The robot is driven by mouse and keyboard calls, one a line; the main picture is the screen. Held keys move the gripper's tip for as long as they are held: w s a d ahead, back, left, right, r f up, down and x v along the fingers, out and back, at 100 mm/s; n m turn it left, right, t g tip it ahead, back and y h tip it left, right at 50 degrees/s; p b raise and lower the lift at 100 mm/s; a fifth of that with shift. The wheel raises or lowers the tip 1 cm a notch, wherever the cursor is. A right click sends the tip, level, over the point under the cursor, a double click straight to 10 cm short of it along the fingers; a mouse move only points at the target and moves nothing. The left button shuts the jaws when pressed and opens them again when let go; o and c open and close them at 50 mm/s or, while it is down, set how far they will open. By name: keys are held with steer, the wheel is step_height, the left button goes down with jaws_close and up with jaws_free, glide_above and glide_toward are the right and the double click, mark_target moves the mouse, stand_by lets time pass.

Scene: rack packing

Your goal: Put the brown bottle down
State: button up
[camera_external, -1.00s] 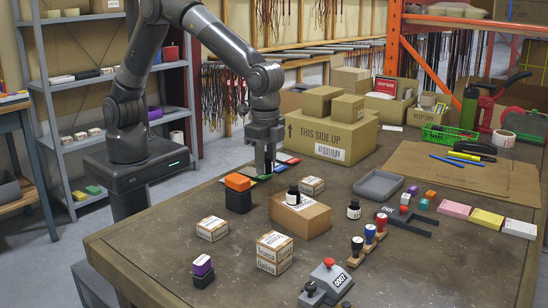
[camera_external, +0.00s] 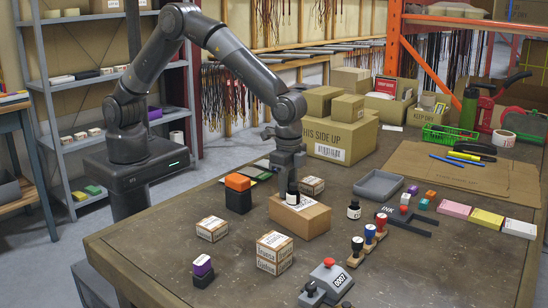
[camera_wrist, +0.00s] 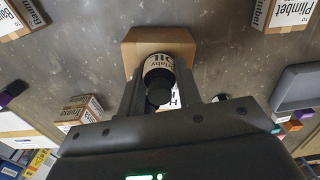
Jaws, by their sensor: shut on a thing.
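The small dark bottle (camera_external: 292,198) with a black cap and white label stands upright on, or right at, the top of a cardboard box (camera_external: 306,222). My gripper (camera_external: 290,188) comes down over it from above and behind. In the wrist view, the bottle (camera_wrist: 158,66) is between my two fingers, which are shut on it; its label faces up in the picture and the box (camera_wrist: 150,42) is below it. Whether its base touches the box is hard to tell.
Small labelled boxes (camera_external: 212,229) and a stack (camera_external: 274,245) are in front and left. An orange-and-black block pair (camera_external: 238,201) is left of the box. A grey tray (camera_external: 378,187), stamps (camera_external: 369,236) and an ink pad (camera_external: 398,216) are right. The front left table (camera_external: 150,245) is clear.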

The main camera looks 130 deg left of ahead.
steer(key=shift+f, duration=0.1)
steer(key=o, duration=1)
steer(key=shift+o, duration=0.2)
